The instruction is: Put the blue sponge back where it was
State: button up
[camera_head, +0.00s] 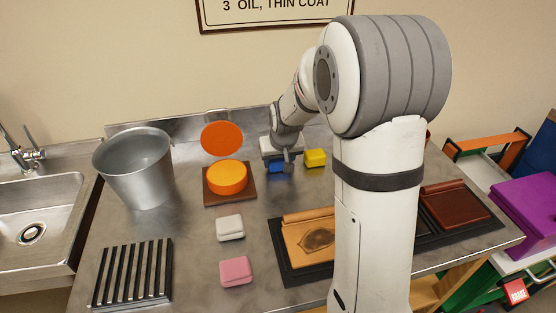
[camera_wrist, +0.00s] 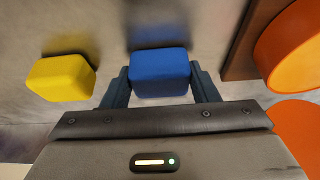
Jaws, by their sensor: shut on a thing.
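The blue sponge (camera_wrist: 160,72) is a rounded block between the two fingers of my gripper (camera_wrist: 160,88) in the wrist view. My gripper is shut on it. In the head view, the blue sponge (camera_head: 277,168) shows below my gripper (camera_head: 280,162) at the back of the metal table, partly covered by it. A dark shadow lies beside the sponge in the wrist view; I cannot tell whether it touches the table. The yellow sponge (camera_head: 315,158) sits just to the right of my gripper in the head view, apart from it.
An orange round tin (camera_head: 227,177) on a brown board, with an orange disc (camera_head: 222,138) behind it, stands left of my gripper. A metal bucket (camera_head: 134,165), white sponge (camera_head: 230,228), pink sponge (camera_head: 236,271) and slatted rack (camera_head: 132,272) are further left or nearer. Leather on a black tray (camera_head: 290,276) lies in front.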

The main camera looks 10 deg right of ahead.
jog(key=o, duration=1)
jog(key=shift+f, duration=0.1)
jog(key=shift+o, duration=0.2)
jog(key=shift+r, duration=0.25)
jog(key=v, duration=1.1)
jog(key=s+f+g, duration=0.2)
jog(key=s, duration=2.1)
jog(key=shift+s+a, duration=0.15)
jog(key=shift+s, duration=0.15)
